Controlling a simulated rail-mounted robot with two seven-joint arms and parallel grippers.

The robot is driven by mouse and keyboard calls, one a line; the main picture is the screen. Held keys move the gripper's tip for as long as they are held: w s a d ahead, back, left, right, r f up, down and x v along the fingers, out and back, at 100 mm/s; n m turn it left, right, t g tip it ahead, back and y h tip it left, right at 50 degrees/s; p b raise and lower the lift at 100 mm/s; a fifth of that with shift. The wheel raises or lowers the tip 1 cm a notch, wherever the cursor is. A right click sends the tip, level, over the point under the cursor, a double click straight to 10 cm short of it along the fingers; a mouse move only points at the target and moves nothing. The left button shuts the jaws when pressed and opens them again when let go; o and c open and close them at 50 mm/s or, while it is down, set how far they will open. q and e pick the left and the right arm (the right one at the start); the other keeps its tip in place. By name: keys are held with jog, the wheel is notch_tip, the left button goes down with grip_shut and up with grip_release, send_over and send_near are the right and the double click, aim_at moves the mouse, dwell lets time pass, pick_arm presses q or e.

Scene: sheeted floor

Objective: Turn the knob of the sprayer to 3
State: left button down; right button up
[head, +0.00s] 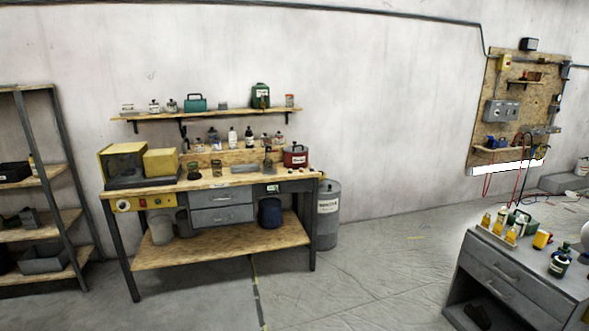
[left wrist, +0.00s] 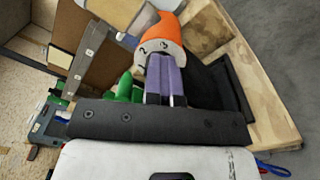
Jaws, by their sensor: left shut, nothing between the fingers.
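In the left wrist view, an orange pointed part (left wrist: 171,25) sits on a white, round dial face (left wrist: 148,47) that carries dark numerals. One looks like a 2 and one like a 3. I take this to be the sprayer's knob; the sprayer body is not clearly seen. My left gripper (left wrist: 165,58) has purple fingers, pressed together and empty. Their tips overlap the dial's lower edge in the picture. I cannot tell whether they touch it. Which number the knob is set to is unclear. My right gripper is in neither view, and the head view shows no gripper.
In the left wrist view, a green object (left wrist: 128,88) lies left of the fingers and a black box (left wrist: 222,86) right of them. The head view shows a workbench (head: 225,180), a wall shelf (head: 215,113), a rack (head: 75,165) and a grey cabinet (head: 510,280). Open floor lies between.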

pick_arm(q)
jog(key=shift+s+f, duration=0.1)
jog(key=shift+f, duration=0.05)
jog(key=shift+a+r, duration=0.1)
jog(key=shift+r, duration=0.2)
dwell(0.3)
jog(key=v, duration=0.6)
jog(key=shift+w, duration=0.25)
jog(key=shift+r, duration=0.1)
